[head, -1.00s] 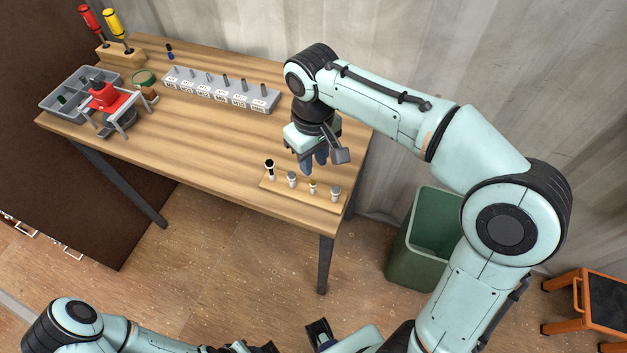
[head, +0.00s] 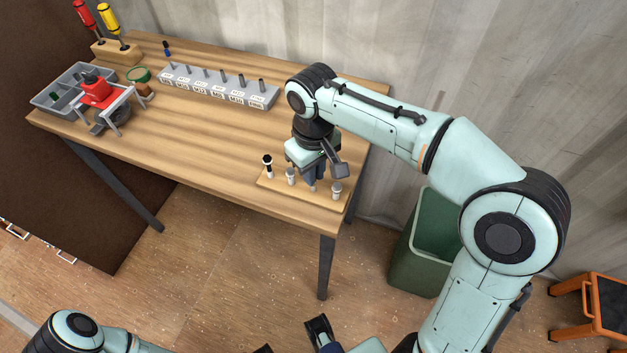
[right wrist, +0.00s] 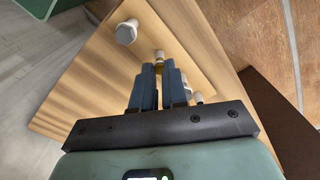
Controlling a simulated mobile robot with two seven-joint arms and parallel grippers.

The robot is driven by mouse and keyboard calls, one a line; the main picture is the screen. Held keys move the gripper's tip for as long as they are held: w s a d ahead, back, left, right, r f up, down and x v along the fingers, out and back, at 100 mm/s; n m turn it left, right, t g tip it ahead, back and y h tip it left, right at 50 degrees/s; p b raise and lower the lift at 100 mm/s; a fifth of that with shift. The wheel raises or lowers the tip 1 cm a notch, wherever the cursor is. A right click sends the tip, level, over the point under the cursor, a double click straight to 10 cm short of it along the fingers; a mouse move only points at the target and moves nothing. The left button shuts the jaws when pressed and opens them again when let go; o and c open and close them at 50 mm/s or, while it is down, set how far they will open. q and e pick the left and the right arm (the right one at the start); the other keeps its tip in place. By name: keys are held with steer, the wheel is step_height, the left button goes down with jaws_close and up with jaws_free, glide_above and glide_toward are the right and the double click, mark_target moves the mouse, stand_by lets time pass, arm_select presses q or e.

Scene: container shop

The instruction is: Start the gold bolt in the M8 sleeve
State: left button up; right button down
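My right gripper (head: 313,180) is low over the small wooden board (head: 335,200) at the table's near right corner. In the right wrist view its blue fingers (right wrist: 158,68) stand close together, with the gold bolt (right wrist: 158,60) between their tips. The fingers look closed on it; they hide the bolt in the head view. A grey block (head: 222,92) with a row of dark-topped posts and white labels stands at the back; the labels are too small to read, so I cannot pick out the M8 sleeve. My left gripper is not clearly visible.
Other bolts in white holders stand beside the fingers: a black-topped one (head: 267,165), and pale ones to its right (head: 290,176) and at the board's right end (head: 337,190). A red fixture (head: 97,90) and grey tray (head: 47,97) are at the left. The table's middle is clear.

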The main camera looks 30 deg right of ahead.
steer(key=c, duration=1.1)
jaws_free()
steer(key=shift+r, duration=0.1)
step_height(320, 180, up, 13)
steer(key=p, duration=0.3)
steer(key=shift+p, duration=0.3)
